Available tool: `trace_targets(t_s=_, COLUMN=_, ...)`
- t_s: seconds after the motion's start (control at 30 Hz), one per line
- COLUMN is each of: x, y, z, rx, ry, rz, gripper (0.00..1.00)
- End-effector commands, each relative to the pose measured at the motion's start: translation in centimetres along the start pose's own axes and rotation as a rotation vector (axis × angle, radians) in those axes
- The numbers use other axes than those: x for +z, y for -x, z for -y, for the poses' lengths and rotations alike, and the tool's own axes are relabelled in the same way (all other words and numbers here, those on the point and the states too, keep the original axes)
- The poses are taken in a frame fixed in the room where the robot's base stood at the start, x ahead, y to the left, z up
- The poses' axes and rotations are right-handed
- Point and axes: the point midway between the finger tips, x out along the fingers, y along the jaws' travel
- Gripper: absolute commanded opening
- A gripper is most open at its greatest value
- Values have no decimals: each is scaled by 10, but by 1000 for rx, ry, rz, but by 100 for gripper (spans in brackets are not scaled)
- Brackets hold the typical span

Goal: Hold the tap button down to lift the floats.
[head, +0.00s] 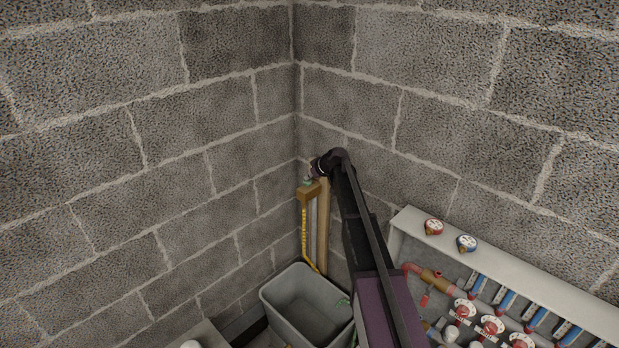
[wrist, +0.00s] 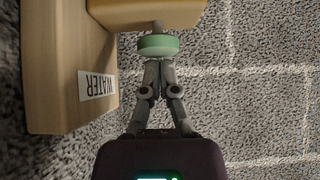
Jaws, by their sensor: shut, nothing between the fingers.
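The green tap button (wrist: 158,45) sits on a short grey stem below a tan block in the wrist view. In the head view my arm hides part of the post. I cannot make out any floats.
A label reading WATER (wrist: 97,85) is on the wooden board. A yellow hose (head: 304,235) runs down from the tap towards a grey tub (head: 291,283). At right, a grey manifold box (head: 545,288) holds gauges, red valves and several blue-white tubes. Block walls meet behind the post.

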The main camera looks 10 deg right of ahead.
Motion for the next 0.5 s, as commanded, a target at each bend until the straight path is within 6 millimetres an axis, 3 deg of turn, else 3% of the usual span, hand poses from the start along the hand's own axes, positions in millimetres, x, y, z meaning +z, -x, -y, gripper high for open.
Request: trace_targets(t_s=0.5, x=7, y=-7, z=0, rx=0, ry=0, rz=0, gripper=0)
